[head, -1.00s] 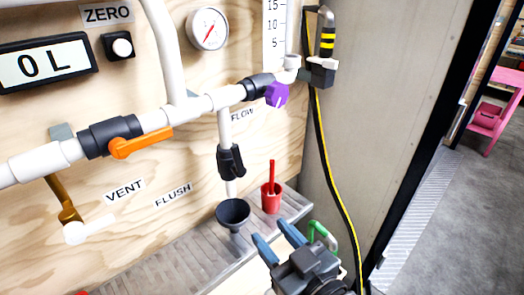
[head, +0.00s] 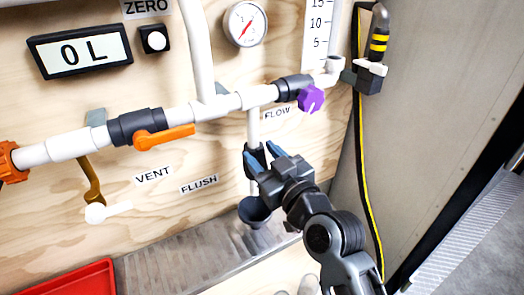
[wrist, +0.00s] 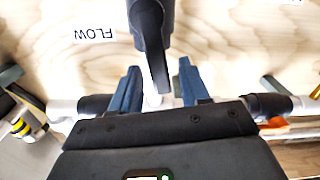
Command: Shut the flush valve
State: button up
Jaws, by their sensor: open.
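The flush valve is a black valve (head: 254,161) on the short white pipe that drops from the main pipe to a black funnel (head: 253,212). The FLUSH label (head: 198,185) is on the board just left of it. My gripper (head: 264,158) is open, with its blue fingers at the valve and partly covering it. In the wrist view, the valve's black lever (wrist: 156,60) points down the picture, in line with the pipe. Its end lies between the two spread fingers (wrist: 158,84). I cannot tell whether they touch it.
An orange-handled valve (head: 163,137) and a purple knob (head: 311,100) sit on the main pipe. A red tray (head: 68,283) is at lower left. A black-yellow hose (head: 364,185) runs down at right.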

jog(key=shift+w+a, duration=0.25)
jog(key=shift+w, duration=0.05)
jog(key=shift+c, duration=0.4)
grip_shut()
